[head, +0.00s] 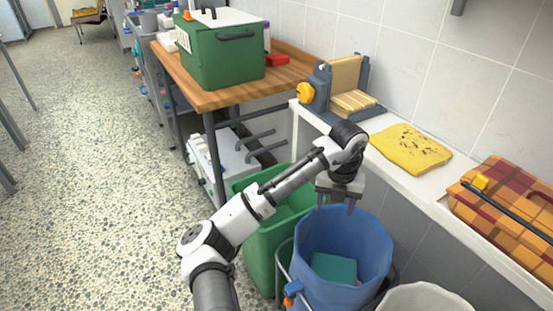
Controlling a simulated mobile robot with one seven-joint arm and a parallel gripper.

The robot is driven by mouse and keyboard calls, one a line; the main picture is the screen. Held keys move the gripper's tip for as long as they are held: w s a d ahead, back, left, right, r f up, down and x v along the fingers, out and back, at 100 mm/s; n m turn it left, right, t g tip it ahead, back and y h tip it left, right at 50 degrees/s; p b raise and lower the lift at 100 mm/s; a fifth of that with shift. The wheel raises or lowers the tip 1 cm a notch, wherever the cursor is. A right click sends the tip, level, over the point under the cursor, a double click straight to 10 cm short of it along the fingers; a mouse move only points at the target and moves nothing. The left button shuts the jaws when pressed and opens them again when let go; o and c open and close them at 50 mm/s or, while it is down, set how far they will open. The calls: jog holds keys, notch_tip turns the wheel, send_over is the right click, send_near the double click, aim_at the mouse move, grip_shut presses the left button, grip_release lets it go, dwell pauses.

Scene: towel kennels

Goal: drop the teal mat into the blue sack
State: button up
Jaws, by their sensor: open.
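The blue sack (372,237) stands open in a metal frame at the lower middle right. The teal mat (334,268) lies inside the blue sack, seen through its open mouth. Part of the mat is hidden by the sack's front wall. My gripper (337,207) points down at the back left rim of the sack, above the mat. Its two fingers are apart, with nothing between them.
A green bin (262,240) stands left of the sack, and a white bin (425,300) is at its right. A ledge behind holds a yellow cloth (411,149) and a plaid case (510,205). A wooden table (200,92) carries a green box (222,55). The left floor is open.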

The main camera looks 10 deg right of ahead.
notch_tip(320, 180, up, 7)
jog(key=shift+f, duration=0.15)
dwell(0.4)
